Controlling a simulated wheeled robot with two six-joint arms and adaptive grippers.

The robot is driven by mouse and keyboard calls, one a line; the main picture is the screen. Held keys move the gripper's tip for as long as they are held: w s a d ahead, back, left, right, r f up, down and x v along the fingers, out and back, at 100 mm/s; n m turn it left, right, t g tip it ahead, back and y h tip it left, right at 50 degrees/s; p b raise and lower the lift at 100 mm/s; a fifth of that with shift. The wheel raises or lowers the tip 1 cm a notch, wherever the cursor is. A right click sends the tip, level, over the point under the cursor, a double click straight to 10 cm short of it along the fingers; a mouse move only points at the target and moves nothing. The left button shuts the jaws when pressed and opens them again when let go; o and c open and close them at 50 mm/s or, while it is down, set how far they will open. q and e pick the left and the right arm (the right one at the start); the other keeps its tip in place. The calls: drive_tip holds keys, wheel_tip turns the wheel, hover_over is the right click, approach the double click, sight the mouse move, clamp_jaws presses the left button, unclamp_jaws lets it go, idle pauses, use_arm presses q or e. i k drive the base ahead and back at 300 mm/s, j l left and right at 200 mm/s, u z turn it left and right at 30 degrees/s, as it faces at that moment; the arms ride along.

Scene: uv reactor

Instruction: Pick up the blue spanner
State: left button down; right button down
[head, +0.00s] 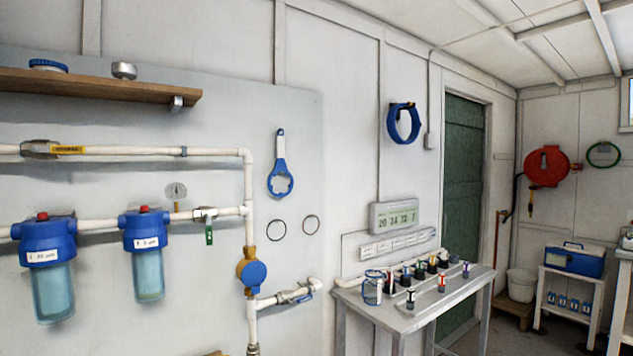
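A blue spanner (281,184) with a ring-shaped lower end and a narrow handle hangs upright on the pale wall panel, to the right of the white vertical pipe. A larger blue ring-shaped item (404,123) hangs higher up, further right. Neither of my grippers shows in the head view.
Two blue filter housings (47,243) (147,230) and white pipes stand out from the wall at left, below a wooden shelf (95,89). A grey table (415,312) with several small items stands at lower right. The wall around the spanner is clear.

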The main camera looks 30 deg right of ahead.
sight(280, 165)
drive_tip(key=z, duration=0.8)
